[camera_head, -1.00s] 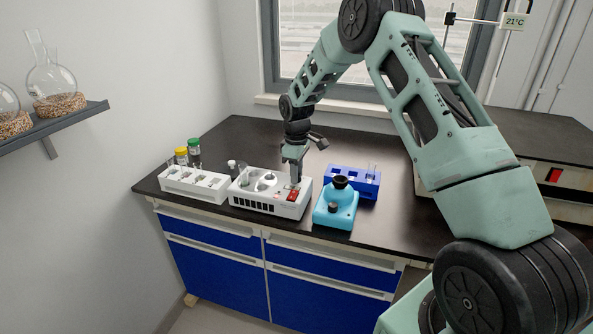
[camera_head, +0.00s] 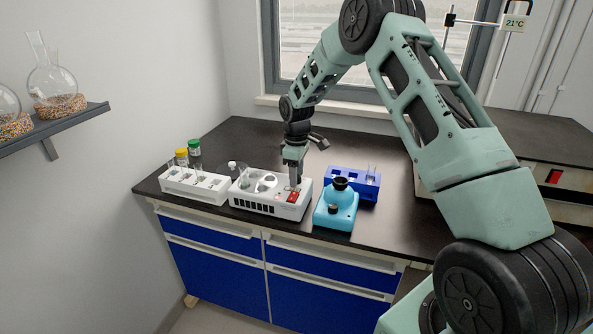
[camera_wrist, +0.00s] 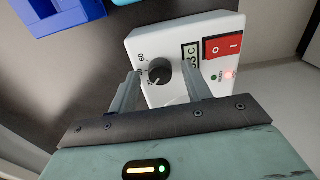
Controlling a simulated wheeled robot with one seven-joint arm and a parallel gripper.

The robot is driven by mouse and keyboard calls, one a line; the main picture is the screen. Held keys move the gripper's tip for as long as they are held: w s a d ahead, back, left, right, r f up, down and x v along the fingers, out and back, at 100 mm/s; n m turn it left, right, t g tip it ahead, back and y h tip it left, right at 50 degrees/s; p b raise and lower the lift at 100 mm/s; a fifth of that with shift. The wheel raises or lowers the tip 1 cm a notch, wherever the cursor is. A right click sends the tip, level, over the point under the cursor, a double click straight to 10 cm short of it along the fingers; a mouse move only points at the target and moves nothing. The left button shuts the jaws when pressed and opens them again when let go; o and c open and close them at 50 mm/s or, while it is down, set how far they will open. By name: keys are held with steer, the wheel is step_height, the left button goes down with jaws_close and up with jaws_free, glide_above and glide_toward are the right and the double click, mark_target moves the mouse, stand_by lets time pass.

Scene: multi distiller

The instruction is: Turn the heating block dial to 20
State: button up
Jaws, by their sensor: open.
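The white heating block (camera_head: 270,195) stands on the black bench in the head view, with wells in its top and a red switch at its right end. In the wrist view its panel shows the black dial (camera_wrist: 159,73) with a white pointer line, numbers around it, a small display (camera_wrist: 192,57) partly hidden by a finger, and a red rocker switch (camera_wrist: 223,47). My gripper (camera_wrist: 165,80) is open, with one finger on either side of the dial. I cannot tell whether the fingers touch it. In the head view my gripper (camera_head: 294,183) points down over the block's right part.
A blue rack (camera_head: 366,190) stands right of the block. A turquoise device (camera_head: 336,206) with a black top stands close to the block's right end. A white rack (camera_head: 193,190) with bottles behind it stands at the left. The bench behind is clear.

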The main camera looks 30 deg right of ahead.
step_height(320, 180, up, 17)
steer(key=b, duration=0.1)
steer(key=shift+r, duration=0.2)
stand_by(0.6)
